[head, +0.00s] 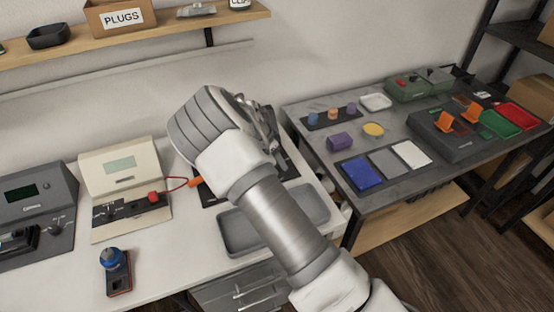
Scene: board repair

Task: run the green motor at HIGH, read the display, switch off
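A cream instrument (113,180) with a pale, blank-looking display (120,165) and a dark control strip with a knob stands on the white bench. A dark grey instrument (40,205) with a dark display (21,193) is left of it, cut by the picture edge. I cannot make out readings or switch positions. No green motor can be picked out for sure; a blue-topped part (111,258) sits in a small dark holder in front. My gripper (262,125) is above the back right of the white bench, mostly hidden behind my wrist; its fingers are unclear.
A red plug (153,198) at the cream instrument has a red lead to an orange piece (195,181). A grey tray (237,232) lies partly under my arm. The grey table (330,165) at right holds a green box (405,88), coloured pads and bins. A shelf runs above.

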